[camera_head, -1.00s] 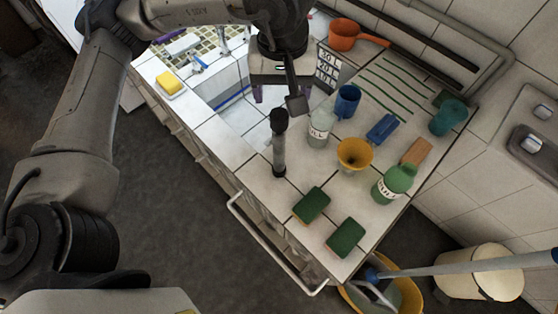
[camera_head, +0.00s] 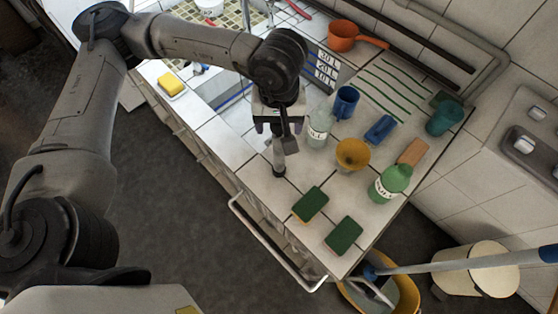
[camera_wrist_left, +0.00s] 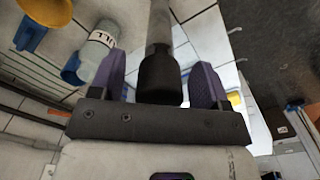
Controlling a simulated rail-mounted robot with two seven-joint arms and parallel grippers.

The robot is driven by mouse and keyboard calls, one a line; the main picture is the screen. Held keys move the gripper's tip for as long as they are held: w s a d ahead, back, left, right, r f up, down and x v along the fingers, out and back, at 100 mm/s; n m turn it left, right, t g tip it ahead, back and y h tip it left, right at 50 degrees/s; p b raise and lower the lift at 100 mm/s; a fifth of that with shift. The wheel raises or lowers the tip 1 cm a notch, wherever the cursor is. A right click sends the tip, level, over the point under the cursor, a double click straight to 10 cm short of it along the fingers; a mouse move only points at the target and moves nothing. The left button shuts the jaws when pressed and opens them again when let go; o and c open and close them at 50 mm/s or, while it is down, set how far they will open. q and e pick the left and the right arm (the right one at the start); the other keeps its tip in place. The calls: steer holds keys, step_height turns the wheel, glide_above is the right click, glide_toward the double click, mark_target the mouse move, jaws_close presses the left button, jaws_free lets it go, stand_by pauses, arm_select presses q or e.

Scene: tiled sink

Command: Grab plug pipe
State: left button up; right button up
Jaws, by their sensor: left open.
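The plug pipe (camera_head: 279,158), a slim grey tube with a dark end, stands upright on the tiled counter (camera_head: 235,152) near its front edge. My left gripper (camera_head: 277,128) is directly above it, pointing down and open, and hides the pipe's upper part in the head view. In the left wrist view the pipe's black end (camera_wrist_left: 160,75) lies between the two purple fingers of the left gripper (camera_wrist_left: 158,65), with visible gaps on both sides. My right gripper is not in view.
Close to the right of the pipe stand a labelled clear bottle (camera_head: 319,128), a yellow funnel (camera_head: 352,154) and a blue cup (camera_head: 346,101). Two green sponges (camera_head: 310,204) lie in front. A green bottle (camera_head: 391,182) stands farther right. The sink is to the left behind.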

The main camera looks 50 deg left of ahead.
arm_select(q)
jaws_close()
stand_by(0.6)
